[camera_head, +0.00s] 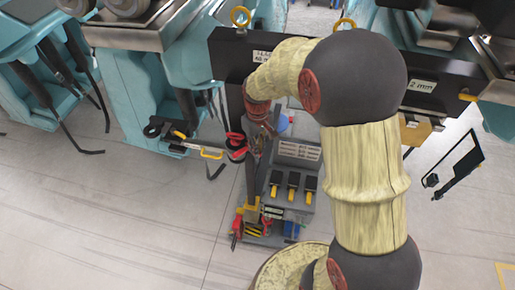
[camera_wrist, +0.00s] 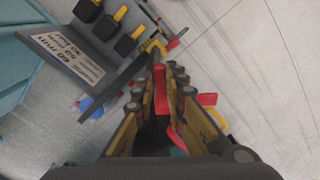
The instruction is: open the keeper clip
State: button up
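I take a red lever-like part as the keeper clip (camera_wrist: 159,78); I cannot be sure of this. In the wrist view it lies between the two fingers of my gripper (camera_wrist: 168,76), near the left one. The fingers stand apart, and I cannot tell whether either touches the red part. More red pieces show beside and below the right finger (camera_wrist: 207,99). In the head view my gripper (camera_head: 257,146) points down beside a dark upright post, close to a red piece (camera_head: 236,150). The gripper's tips are small and partly hidden there.
A grey unit with black and yellow levers (camera_head: 292,187) stands right of the post, with a label panel (camera_wrist: 70,55). A dark beam (camera_head: 228,58) spans behind. A yellow-handled tool (camera_head: 211,154) is to the left. Open floor (camera_head: 90,215) lies at front left.

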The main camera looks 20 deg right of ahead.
jog(key=o, duration=0.4)
notch_tip(320, 180, up, 12)
dwell(0.7)
dwell(0.4)
jog(key=s+a+f+m+t+b, duration=0.1)
jog(key=s+a+t+b, duration=0.1)
jog(key=s+b, duration=0.4)
jog(key=s+a+f+m+t+b, duration=0.1)
jog(key=s+b, duration=0.6)
jog(key=s, duration=0.8)
jog(key=a+t, duration=0.1)
jog(key=t, duration=0.1)
jog(key=shift+s+a+f+m+t, duration=0.2)
jog(key=shift+s+a+m+t, duration=0.05)
jog(key=shift+s+m+t, duration=0.05)
